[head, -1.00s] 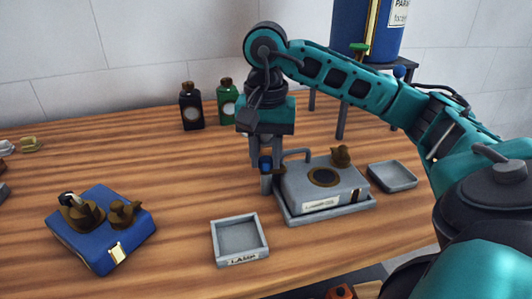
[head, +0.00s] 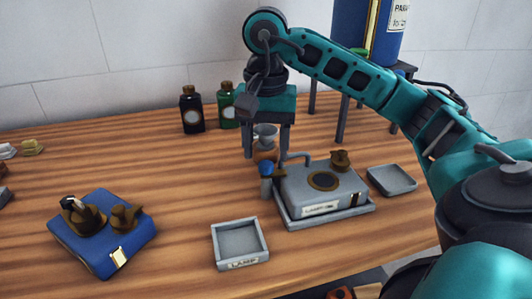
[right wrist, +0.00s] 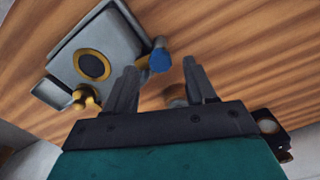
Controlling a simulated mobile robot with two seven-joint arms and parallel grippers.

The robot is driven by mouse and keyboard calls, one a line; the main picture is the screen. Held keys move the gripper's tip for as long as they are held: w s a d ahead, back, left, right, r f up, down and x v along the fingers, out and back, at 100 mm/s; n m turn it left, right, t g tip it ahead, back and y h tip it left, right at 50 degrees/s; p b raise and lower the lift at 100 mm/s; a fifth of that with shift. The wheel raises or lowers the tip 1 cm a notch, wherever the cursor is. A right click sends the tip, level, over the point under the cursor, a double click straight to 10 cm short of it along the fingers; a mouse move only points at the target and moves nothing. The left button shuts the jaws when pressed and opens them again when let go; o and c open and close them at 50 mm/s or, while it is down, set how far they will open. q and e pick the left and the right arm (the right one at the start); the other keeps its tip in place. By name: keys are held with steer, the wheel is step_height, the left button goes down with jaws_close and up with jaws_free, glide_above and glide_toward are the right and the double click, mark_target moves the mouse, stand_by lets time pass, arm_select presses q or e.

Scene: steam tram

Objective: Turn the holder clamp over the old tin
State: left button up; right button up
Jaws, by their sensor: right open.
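The old tin, a grey box labelled LAMP (head: 318,185), sits in a shallow grey tray (head: 345,214). It has a round brass ring on top, and it also shows in the right wrist view (right wrist: 95,50). The holder clamp (head: 267,174) stands at the tin's left side: a grey post with a blue knob and a short brass arm pointing to the tin's edge. The knob shows in the right wrist view (right wrist: 160,60). My right gripper (head: 266,152) is open and empty, fingers down, just above the clamp. Whether the brass arm overlaps the tin is unclear. My left gripper is out of view.
An empty grey tray (head: 241,261) lies in front and another grey tray (head: 391,180) to the right. A blue box with brass fittings (head: 105,250) is at left. Two bottles (head: 192,110) and a small grey cup (head: 266,133) stand behind. The table between is clear.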

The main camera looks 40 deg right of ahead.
mark_target(266, 164)
arm_select(q)
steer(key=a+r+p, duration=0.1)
steer(key=p, duration=0.1)
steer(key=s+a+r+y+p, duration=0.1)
steer(key=p, duration=0.2)
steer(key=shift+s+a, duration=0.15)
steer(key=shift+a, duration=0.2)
arm_select(e)
step_height(266, 164, up, 10)
